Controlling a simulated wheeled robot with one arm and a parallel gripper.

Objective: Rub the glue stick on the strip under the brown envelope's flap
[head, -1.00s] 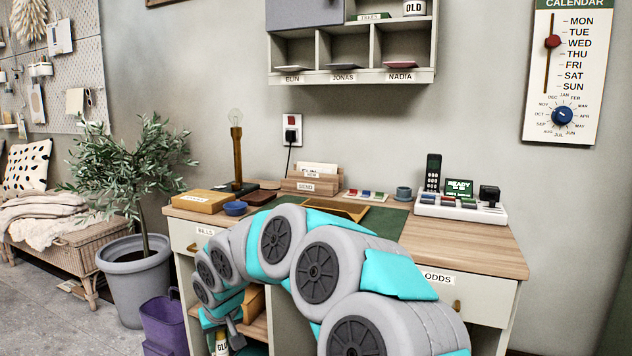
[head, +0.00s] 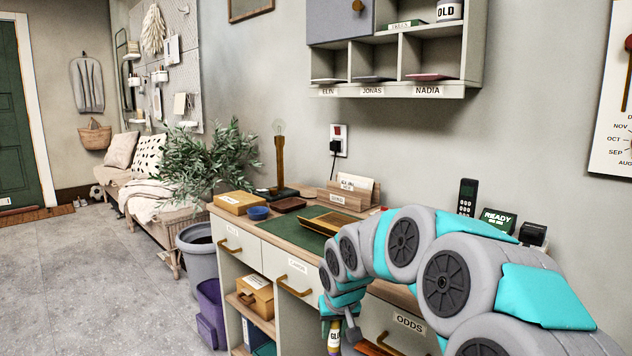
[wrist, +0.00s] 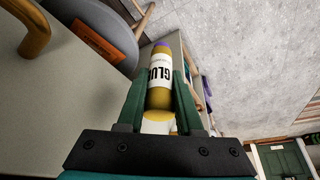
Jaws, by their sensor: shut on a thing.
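The glue stick (wrist: 160,80) is a yellow tube with a white GLUE label and a purple end. My gripper (wrist: 160,88) is shut on it in the wrist view, with a green finger on each side. In the head view the glue stick (head: 334,337) shows at the lower middle, below the desk top and in front of the drawers, with my gripper (head: 335,318) above it. The brown envelope (head: 330,221) appears to lie on the green desk mat (head: 300,234). My arm hides part of the desk there, and the strip under the flap cannot be made out.
The desk holds a yellow box (head: 240,203), a blue bowl (head: 258,213), a lamp (head: 280,160) and a letter rack (head: 345,198). A phone (head: 466,197) stands at the right. Floor further left is clear.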

